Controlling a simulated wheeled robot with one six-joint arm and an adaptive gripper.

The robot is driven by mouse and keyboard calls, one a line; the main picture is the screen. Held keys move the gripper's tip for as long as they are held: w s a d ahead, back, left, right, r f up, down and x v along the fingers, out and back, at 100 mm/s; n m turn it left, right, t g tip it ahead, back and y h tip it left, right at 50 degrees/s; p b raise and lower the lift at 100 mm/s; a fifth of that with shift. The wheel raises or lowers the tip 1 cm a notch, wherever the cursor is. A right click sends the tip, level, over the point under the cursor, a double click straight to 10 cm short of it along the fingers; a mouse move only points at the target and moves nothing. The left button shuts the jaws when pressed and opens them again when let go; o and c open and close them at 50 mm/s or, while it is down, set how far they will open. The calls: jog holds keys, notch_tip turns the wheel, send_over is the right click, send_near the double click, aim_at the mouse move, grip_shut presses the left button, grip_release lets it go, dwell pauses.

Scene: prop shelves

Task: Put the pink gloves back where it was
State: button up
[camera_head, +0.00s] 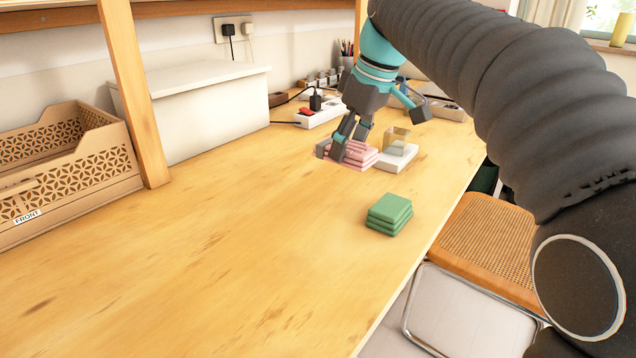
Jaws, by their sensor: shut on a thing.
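The pink gloves (359,152) are a folded, layered pink stack on the wooden table, right of the middle of the head view. My gripper (338,150) reaches down over the stack's left side, with its dark fingers shut on it. The fingers hide part of the stack. The gloves are at or very near the table top; I cannot tell whether they touch it.
A folded green stack (389,213) lies nearer on the table (230,240). A white tray with a clear box (397,158) is just right of the gloves. A cardboard crate (60,165) marked FRONT, a white box (195,105) and a power strip (322,112) stand behind. The front-left table is clear.

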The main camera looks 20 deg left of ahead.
send_over(313, 195)
jog(key=d, duration=0.1)
jog(key=f, duration=0.3)
jog(key=shift+s+f, duration=0.2)
jog(key=shift+f+b, duration=0.5)
jog(key=shift+f, duration=1.45)
jog(key=o, duration=1.1)
jog(key=shift+f, duration=0.1)
